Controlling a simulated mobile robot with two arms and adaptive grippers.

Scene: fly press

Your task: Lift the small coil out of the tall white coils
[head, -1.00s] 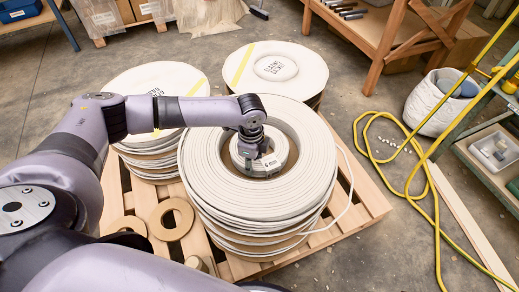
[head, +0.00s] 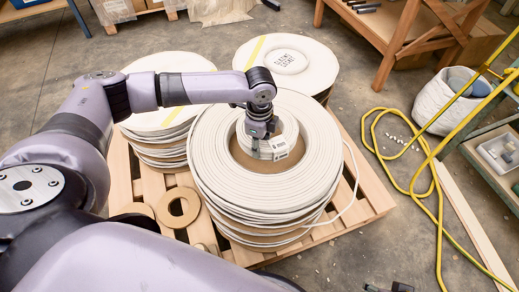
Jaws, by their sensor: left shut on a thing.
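The small white coil (head: 284,140) with a printed label sits within the opening of the front tall white coil stack (head: 212,165). Its top stands at or above the stack's top face; its underside is hard to make out. My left gripper (head: 262,136) points down and is shut on the near wall of the small coil. Two more tall white coil stacks stand behind, one at the back left (head: 150,112) and one at the back right (head: 310,55). Small dark parts at the bottom edge may belong to my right gripper (head: 388,288); its jaws cannot be made out.
The stacks stand on a wooden pallet (head: 345,212) with cardboard rings (head: 190,209) at its front left. A loose coil end sticks out right. A wooden bench stands behind.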

